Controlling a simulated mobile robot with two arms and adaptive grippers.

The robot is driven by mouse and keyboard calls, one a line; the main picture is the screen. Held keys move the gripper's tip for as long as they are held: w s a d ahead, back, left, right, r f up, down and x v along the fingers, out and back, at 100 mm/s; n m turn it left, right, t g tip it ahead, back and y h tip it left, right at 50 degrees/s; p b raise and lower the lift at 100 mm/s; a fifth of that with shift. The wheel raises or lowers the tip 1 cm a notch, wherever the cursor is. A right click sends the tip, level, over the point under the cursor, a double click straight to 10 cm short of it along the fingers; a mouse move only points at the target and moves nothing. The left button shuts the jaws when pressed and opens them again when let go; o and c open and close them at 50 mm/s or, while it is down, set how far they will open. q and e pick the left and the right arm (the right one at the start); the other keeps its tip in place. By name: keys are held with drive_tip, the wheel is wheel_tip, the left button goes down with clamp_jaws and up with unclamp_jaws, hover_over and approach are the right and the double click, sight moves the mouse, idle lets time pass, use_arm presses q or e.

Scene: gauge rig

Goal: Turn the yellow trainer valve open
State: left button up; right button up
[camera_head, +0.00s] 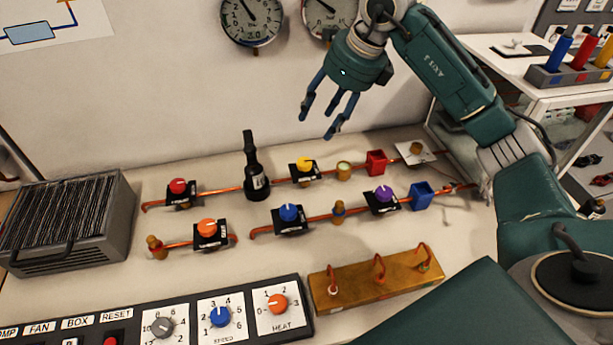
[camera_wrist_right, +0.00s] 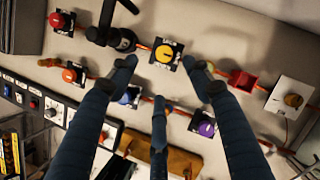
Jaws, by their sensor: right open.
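The yellow trainer valve (camera_head: 304,165) is a yellow knob on a black square base, set on the upper copper pipe. In the right wrist view the yellow knob (camera_wrist_right: 165,54) shows from above, beyond and between my fingertips. My right gripper (camera_head: 332,112) is open and empty, its fingers pointing down above the bench, apart from the valve. In the right wrist view the spread fingers of my right gripper (camera_wrist_right: 160,75) frame the area just below the yellow knob. My left gripper is not in either view.
A tall black bottle-like object (camera_head: 255,168) stands just left of the yellow valve. Blue (camera_head: 289,212) and purple (camera_head: 383,194) valves sit on the nearer pipe. Gauges (camera_head: 252,18) hang on the wall.

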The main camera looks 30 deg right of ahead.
drive_tip(key=b, duration=0.3)
approach(305, 161)
drive_tip(key=r, duration=0.2)
drive_tip(key=x, duration=0.3)
drive_tip(key=p+x, duration=0.1)
drive_tip(key=x, duration=0.3)
drive_tip(key=p+x, duration=0.1)
drive_tip(key=x, duration=0.2)
drive_tip(key=shift+s+d+f, duration=0.1)
drive_tip(key=shift+s+f, duration=0.2)
drive_tip(key=shift+f, duration=0.05)
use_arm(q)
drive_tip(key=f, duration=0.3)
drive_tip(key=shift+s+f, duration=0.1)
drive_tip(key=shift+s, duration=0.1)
use_arm(e)
drive_tip(key=c, duration=0.6)
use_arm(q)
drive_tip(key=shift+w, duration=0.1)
use_arm(e)
drive_tip(key=shift+r, duration=0.1)
drive_tip(key=c, duration=0.5)
